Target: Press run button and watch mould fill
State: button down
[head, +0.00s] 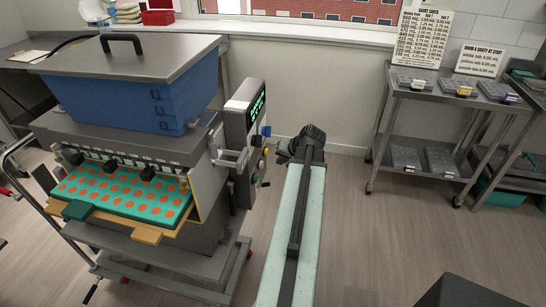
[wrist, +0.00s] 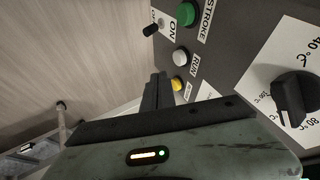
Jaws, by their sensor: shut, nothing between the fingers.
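The control panel (wrist: 222,50) fills the right of the wrist view. The white button (wrist: 180,57) sits beside the RUN label, between a green button (wrist: 186,14) by the STROKE label and a yellow button (wrist: 179,85). My gripper (wrist: 160,77) is shut and empty, its tips just below and left of the white button; I cannot tell whether they touch the panel. In the head view, my gripper (head: 286,150) is right of the depositor's control box (head: 236,125). The green mould (head: 110,208) with orange round cavities lies under the nozzles, below the blue hopper (head: 125,98).
A black toggle (wrist: 152,30) marked ON and a black temperature knob (wrist: 296,97) are on the panel. A metal trolley (head: 440,91) with small trays stands at the right. Open floor (head: 350,220) lies between it and the depositor.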

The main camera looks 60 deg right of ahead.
jog(key=shift+p+v, duration=0.9)
jog(key=shift+v, duration=1.05)
